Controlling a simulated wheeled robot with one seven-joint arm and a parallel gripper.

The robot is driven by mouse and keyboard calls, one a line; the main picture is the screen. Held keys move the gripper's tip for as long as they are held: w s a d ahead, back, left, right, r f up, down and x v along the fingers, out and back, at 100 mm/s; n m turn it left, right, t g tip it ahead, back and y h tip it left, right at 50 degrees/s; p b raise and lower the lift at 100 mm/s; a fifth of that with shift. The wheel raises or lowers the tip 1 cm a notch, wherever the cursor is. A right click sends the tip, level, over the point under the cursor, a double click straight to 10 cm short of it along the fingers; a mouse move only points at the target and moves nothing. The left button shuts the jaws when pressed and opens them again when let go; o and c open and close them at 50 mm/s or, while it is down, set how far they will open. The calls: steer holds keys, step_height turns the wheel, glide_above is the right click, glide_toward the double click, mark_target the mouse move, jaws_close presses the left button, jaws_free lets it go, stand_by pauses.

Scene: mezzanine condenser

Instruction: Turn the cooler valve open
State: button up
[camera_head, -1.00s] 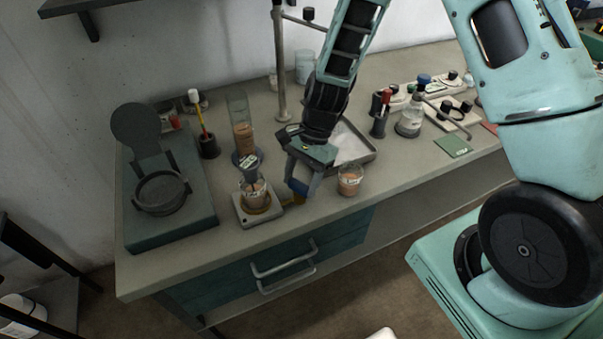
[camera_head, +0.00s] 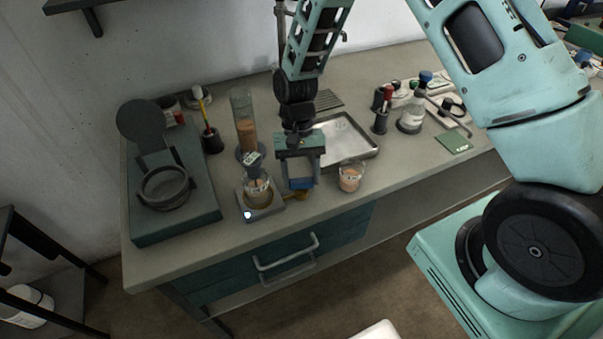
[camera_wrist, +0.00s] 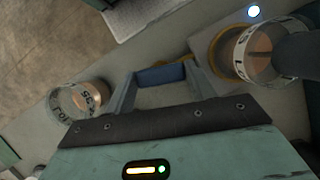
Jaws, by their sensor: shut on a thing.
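The cooler valve has a blue handle (camera_head: 302,184) and a brass-coloured body (camera_head: 297,196) at the bench's front edge, just right of the small cooler plate. My gripper (camera_head: 301,182) points down and is shut on the blue handle. In the wrist view the blue handle (camera_wrist: 160,75) spans the space between my two fingertips (camera_wrist: 158,77). The fingers hide part of the valve body. A small light (camera_head: 248,215) on the front of the cooler plate (camera_head: 273,211) glows bluish white, and it also shows in the wrist view (camera_wrist: 253,11).
A labelled beaker (camera_head: 258,190) stands on the plate, close left of my gripper. Another beaker (camera_head: 350,177) stands close right. A metal tray (camera_head: 369,151) lies behind. A tall cylinder (camera_head: 244,125) stands behind left. The bench front edge is close.

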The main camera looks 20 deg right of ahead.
steer(key=shift+n, duration=0.5)
steer(key=o, duration=1)
steer(key=shift+w+r, duration=0.1)
steer(key=b+v, duration=0.1)
steer(key=v, duration=0.7)
steer(key=b+v, duration=0.2)
steer(key=v, duration=0.7)
steer(key=shift+w+a, duration=0.15)
steer(key=shift+a, duration=0.05)
steer(key=s+a+r+n+t, duration=0.25)
steer(key=s+a+n, duration=0.4)
steer(key=s, duration=0.65)
steer(key=s+n, duration=0.1)
steer(key=s, duration=0.3)
steer(key=s+n+t, duration=0.1)
steer(key=s, duration=0.4)
steer(key=s+a+n, duration=0.1)
steer(key=s, duration=0.4)
steer(key=shift+s+a+f+n+t+h, duration=0.1)
steer(key=shift+s+f+n+t+h, duration=0.05)
steer(key=shift+f+n+t+h, duration=0.15)
